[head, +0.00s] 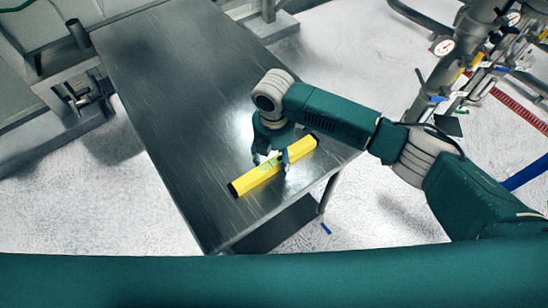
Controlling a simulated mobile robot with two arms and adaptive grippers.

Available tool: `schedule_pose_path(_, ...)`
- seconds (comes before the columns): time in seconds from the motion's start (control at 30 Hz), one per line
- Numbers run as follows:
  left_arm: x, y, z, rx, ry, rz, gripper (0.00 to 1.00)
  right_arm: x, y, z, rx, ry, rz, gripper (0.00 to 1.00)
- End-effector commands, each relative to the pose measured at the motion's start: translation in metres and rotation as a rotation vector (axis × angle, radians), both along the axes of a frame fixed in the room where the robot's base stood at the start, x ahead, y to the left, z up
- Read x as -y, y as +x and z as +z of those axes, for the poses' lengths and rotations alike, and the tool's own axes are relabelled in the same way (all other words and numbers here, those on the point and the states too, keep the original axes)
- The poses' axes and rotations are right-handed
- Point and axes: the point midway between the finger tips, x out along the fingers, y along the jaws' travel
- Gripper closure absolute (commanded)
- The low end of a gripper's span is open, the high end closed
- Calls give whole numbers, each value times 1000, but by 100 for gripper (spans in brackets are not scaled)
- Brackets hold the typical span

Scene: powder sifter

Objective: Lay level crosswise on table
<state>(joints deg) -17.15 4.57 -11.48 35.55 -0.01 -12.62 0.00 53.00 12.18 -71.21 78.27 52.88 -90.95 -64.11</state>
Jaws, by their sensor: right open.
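The yellow level (250,179) with black end caps lies on the steel table (175,85), near its front end. It runs slantwise, from lower left to upper right, across the table's width. My right gripper (271,166) comes down from above over the middle of the level. Its fingers are open, one on each side of the level. Whether they touch it I cannot tell. Part of the level's upper side is hidden by the gripper. My left gripper is not in view.
The rest of the tabletop is clear. Pipes with gauges (443,46) stand at the right. Grey machinery (60,100) stands at the left beside the table. The pale floor around the table is mostly free. A small blue piece (326,229) lies on the floor.

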Motion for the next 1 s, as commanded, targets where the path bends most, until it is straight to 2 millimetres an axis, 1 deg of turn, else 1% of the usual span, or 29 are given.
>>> schedule_pose_path(0.03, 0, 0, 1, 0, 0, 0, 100, 0, 1, 3, 1, 1, 0, 41)
schedule_pose_path(0.07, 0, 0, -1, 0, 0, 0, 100, 0, 1, 4, 2, 1, 0, 41)
schedule_pose_path(0.17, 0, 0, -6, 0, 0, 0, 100, 0, 2, 16, 5, 2, 1, 41)
schedule_pose_path(0.27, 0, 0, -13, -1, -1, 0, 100, -1, 2, 35, 5, 3, 1, 41)
schedule_pose_path(0.5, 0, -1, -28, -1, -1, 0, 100, -1, 2, 87, 6, 3, 1, 41)
schedule_pose_path(0.6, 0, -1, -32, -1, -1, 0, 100, -1, 1, 103, 3, 1, -1, 41)
schedule_pose_path(0.7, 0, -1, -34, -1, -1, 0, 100, 0, 1, 114, 2, 1, -1, 41)
schedule_pose_path(0.8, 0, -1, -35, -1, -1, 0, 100, -1, 1, 120, 1, 1, 0, 41)
schedule_pose_path(1.0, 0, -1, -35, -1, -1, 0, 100, 0, 0, 123, -1, 1, 0, 41)
